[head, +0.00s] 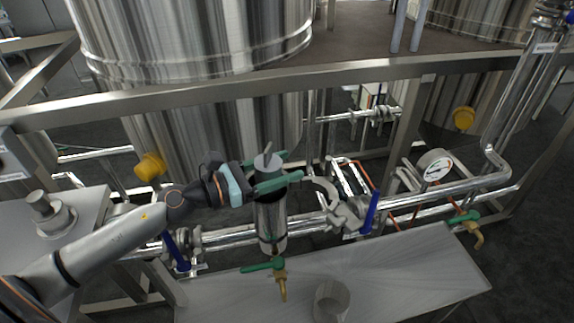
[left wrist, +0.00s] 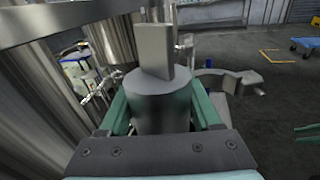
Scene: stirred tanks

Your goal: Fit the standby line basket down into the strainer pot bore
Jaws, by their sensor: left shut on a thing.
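My left gripper (head: 279,170) reaches in from the left with its green fingers shut on the basket (head: 268,161), a grey cylinder with an upright flat fin on top. The left wrist view also shows the basket (left wrist: 160,112) between the two fingers. The strainer pot (head: 272,222), a shiny upright cylinder in the pipe line, is directly below the gripper. The bore is hidden by the gripper and basket, so I cannot tell how far the basket is inside it. My right gripper is not in view.
A curved grey bracket (head: 322,188) stands just right of the pot. Blue-handled valves (head: 371,211) flank it on the pipe. A green-handled tap (head: 280,272) is below. A steel rail (head: 200,98) crosses behind.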

